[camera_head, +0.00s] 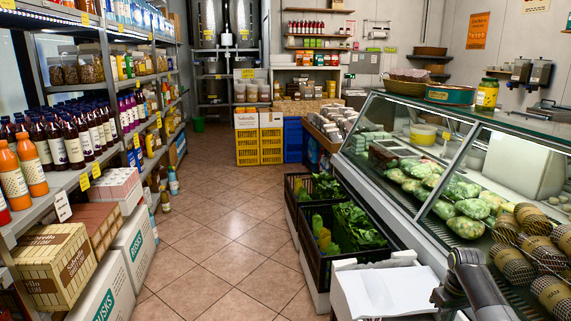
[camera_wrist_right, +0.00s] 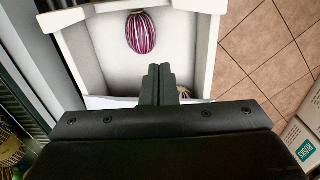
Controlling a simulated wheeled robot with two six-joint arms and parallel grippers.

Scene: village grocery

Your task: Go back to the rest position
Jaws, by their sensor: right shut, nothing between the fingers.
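My right gripper (camera_wrist_right: 158,84) is in the right wrist view, its two dark fingers closed together with nothing between them. It is over a white box (camera_wrist_right: 205,45). A purple-and-white striped vegetable (camera_wrist_right: 141,33) lies in the box beyond the fingertips. A second striped item (camera_wrist_right: 184,92) is mostly hidden behind the fingers and the gripper body. In the head view part of my right arm shows at the lower right, beside the white box (camera_head: 348,263). My left gripper is not in view.
A glass deli counter (camera_head: 440,135) runs along the right. Black crates of greens (camera_head: 318,262) stand before it. Stocked shelves (camera_head: 75,180) and cartons (camera_head: 45,265) line the left. Yellow crates (camera_head: 259,147) stand at the back. The tiled aisle (camera_head: 225,225) between is clear.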

